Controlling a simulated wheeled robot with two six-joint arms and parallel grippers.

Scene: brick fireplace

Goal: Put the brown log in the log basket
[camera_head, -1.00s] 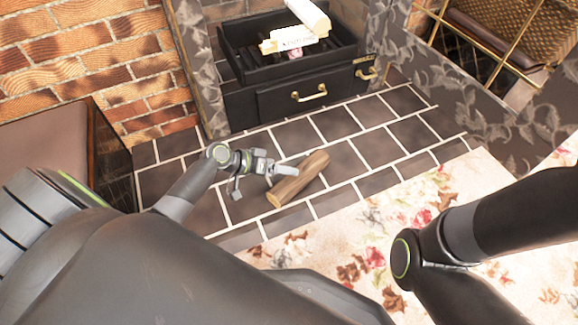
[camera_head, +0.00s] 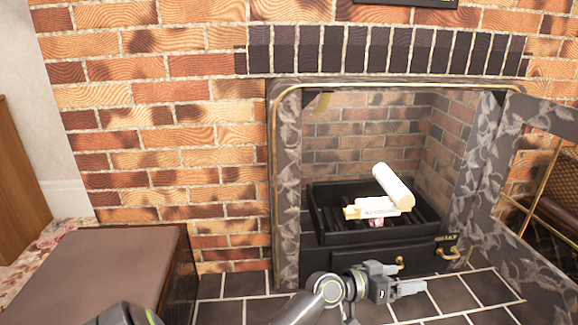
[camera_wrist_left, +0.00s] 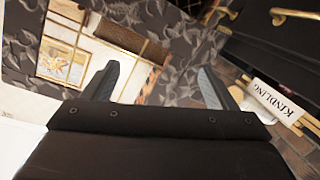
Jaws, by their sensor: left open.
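The brown log is not in either view now. My left gripper (camera_head: 396,281) is open in front of the fireplace, above the tiled hearth. The left wrist view shows its two fingers (camera_wrist_left: 157,88) spread apart with no log between them. A brass-framed holder with brown contents (camera_head: 552,205) stands at the right edge of the head view. It may be the log basket, but I cannot tell for sure. My right gripper is out of view.
A black fire grate (camera_head: 325,215) holds a pale log (camera_head: 388,184) and a kindling bundle (camera_head: 372,208), whose label shows in the left wrist view (camera_wrist_left: 279,97). A brown-topped box (camera_head: 95,270) stands at left. The patterned surround (camera_head: 288,190) frames the opening.

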